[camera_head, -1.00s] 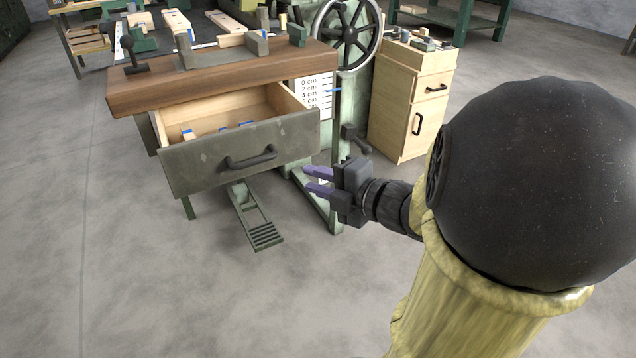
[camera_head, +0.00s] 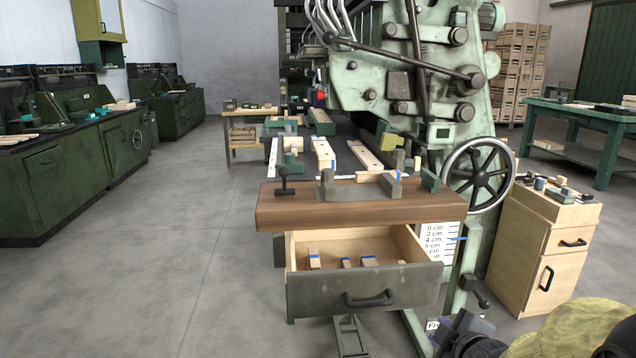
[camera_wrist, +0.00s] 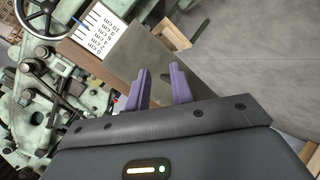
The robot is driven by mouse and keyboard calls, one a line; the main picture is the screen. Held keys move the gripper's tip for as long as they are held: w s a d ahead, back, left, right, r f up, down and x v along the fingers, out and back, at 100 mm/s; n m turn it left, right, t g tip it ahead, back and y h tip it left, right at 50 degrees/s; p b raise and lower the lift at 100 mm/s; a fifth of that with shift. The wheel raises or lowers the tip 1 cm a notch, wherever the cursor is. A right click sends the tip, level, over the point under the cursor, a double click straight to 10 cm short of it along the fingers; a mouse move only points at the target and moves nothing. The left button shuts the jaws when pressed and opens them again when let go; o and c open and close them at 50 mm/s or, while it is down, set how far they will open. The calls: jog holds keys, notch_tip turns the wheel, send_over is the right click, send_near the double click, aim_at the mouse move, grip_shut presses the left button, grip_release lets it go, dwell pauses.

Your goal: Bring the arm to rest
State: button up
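My gripper (camera_head: 440,328) is low at the bottom edge of the head view, in front of the machine's base, partly cut off by the frame. In the wrist view its two purple fingers (camera_wrist: 160,88) stand apart with nothing between them. My gripper is open and empty. The arm shows only at the bottom right corner of the head view. The drawer (camera_head: 365,290) under the wooden table top (camera_head: 360,205) is pulled out, left of my gripper. No contact shows between them.
Wooden pieces with blue marks (camera_head: 368,261) lie in the drawer. The green machine with a handwheel (camera_head: 478,180) and a crank handle (camera_head: 478,290) stands close behind my gripper. A wooden cabinet (camera_head: 520,250) stands at right. The floor at left (camera_head: 180,270) is clear.

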jog(key=s+a+m+g+p, duration=0.8)
jog(key=s+m+g+p, duration=0.1)
jog(key=s+m, duration=0.25)
notch_tip(320, 180, up, 36)
jog(key=p, duration=3.6)
jog(key=shift+w, duration=0.35)
jog(key=shift+a+r, duration=0.1)
